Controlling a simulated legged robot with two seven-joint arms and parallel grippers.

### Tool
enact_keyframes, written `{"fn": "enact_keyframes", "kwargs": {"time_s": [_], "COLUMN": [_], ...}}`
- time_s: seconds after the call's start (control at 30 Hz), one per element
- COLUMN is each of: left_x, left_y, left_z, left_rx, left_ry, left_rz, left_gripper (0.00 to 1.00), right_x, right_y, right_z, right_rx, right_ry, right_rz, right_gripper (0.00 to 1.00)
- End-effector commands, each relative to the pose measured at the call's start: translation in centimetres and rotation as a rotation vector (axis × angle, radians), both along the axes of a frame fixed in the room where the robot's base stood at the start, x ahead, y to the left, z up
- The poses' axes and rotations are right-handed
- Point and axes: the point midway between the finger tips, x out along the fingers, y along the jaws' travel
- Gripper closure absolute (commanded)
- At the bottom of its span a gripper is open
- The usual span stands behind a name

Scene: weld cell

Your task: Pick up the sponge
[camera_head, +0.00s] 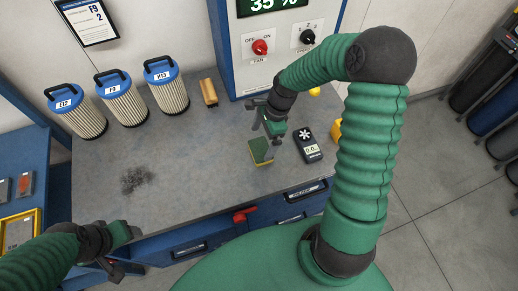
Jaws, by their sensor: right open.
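The sponge (259,151), green with a yellow edge, lies on the grey workbench (190,170) near its front, right of the middle. My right gripper (266,136) is directly over the sponge, pointing down with its jaws open. Its fingers reach close to the sponge and hide part of it; I cannot tell whether they touch it. My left gripper (122,236) is off the bench's front left edge, far from the sponge. Its jaws are too unclear to judge.
A black meter (309,147) lies right of the sponge. Three blue-capped filters (121,98) and a wooden-handled brush (208,92) stand farther back. A dark dust patch (136,180) marks the left of the bench. A blue control cabinet (283,48) rises behind. The bench middle is clear.

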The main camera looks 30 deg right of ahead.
Motion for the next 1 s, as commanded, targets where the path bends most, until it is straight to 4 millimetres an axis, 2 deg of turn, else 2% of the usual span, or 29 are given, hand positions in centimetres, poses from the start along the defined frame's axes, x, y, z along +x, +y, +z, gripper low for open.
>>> {"fn": "enact_keyframes", "kwargs": {"time_s": [0.13,0.23,0.5,0.9,1.0], "left_x": [0.0,0.0,0.0,0.0,0.0], "left_y": [0.0,0.0,0.0,0.0,0.0], "left_z": [1.0,1.1,1.0,1.0,1.0], "left_rx": [0.000,0.000,0.000,0.000,0.000], "left_ry": [0.000,-0.001,0.000,0.000,0.000], "left_rz": [0.000,0.000,0.000,0.000,0.000], "left_gripper": [0.36,0.36,0.36,0.36,0.36], "right_x": [0.0,0.1,0.4,0.3,0.3], "right_y": [0.2,0.6,0.6,0.7,0.6], "right_z": [-2.4,-4.0,-4.8,-4.7,-4.7], "right_rx": [0.006,0.003,0.001,0.000,0.001], "right_ry": [0.003,0.000,0.000,-0.001,-0.001], "right_rz": [0.000,0.000,0.000,0.000,0.000], "right_gripper": [0.00,0.00,0.00,0.52,0.52]}}
